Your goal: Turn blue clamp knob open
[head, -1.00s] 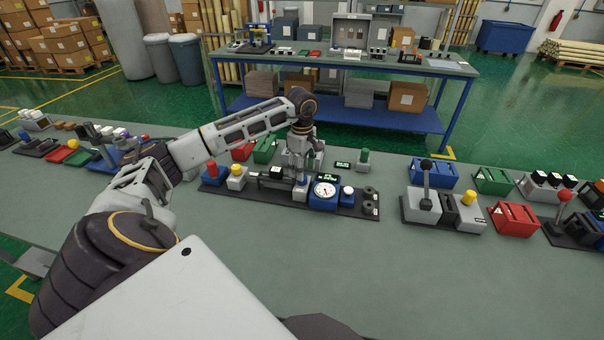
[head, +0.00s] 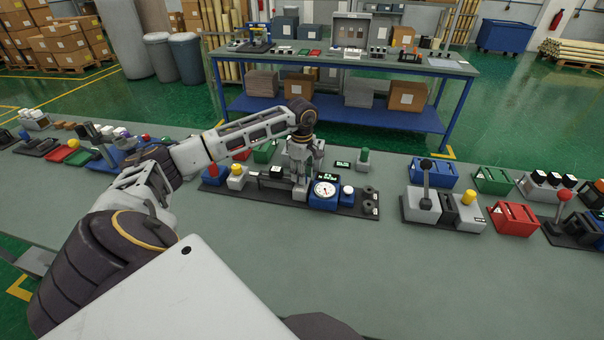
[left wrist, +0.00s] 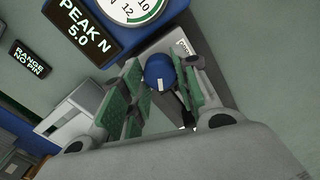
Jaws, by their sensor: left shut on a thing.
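The blue clamp knob (left wrist: 159,68) sits between the green-padded fingers of my left gripper (left wrist: 163,80) in the left wrist view. The left gripper is shut on the knob from above, and a white mark shows on the knob. In the head view my left gripper (head: 300,182) points down at the middle of the dark test fixture (head: 268,193), just left of the round dial gauge (head: 325,189). The knob is hidden behind the fingers there. The right gripper does not show in either view.
A display reading PEAK N 5.0 (left wrist: 80,32) stands close to the gripper. A red knob (head: 212,169) and a white knob (head: 347,191) stand on the fixture. A grey lever box (head: 422,203) is to the right. The front of the table is clear.

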